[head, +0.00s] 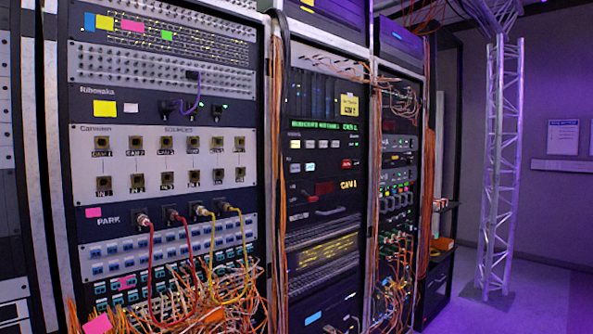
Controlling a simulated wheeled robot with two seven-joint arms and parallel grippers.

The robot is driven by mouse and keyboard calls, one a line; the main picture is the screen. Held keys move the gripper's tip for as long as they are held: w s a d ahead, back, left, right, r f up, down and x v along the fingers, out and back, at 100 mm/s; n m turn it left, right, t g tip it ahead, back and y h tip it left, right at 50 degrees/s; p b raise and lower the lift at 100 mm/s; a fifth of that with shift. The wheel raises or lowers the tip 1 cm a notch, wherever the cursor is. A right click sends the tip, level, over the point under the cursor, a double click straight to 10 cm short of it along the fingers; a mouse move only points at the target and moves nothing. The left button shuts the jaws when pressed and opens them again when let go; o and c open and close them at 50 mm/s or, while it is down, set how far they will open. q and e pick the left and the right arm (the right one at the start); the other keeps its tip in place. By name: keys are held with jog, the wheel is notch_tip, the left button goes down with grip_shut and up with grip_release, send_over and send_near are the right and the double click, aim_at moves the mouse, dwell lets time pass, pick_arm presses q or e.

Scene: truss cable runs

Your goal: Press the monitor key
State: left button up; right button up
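Neither of my grippers shows in the head view. The middle rack has a dark control panel (325,160) with a green lit text strip (324,125) along its top. Below the strip are several small keys, among them a white key (295,144), a pale key (309,168) and a red key (346,164). The lettering on the keys is too small to read, so I cannot tell which one is the monitor key.
A patch rack (160,100) stands at left, with sockets, coloured cables plugged in at PARK, and a cable tangle (180,300) below. Orange cables (378,220) run between the middle and right racks. A truss tower (500,170) stands at right on open floor (540,300).

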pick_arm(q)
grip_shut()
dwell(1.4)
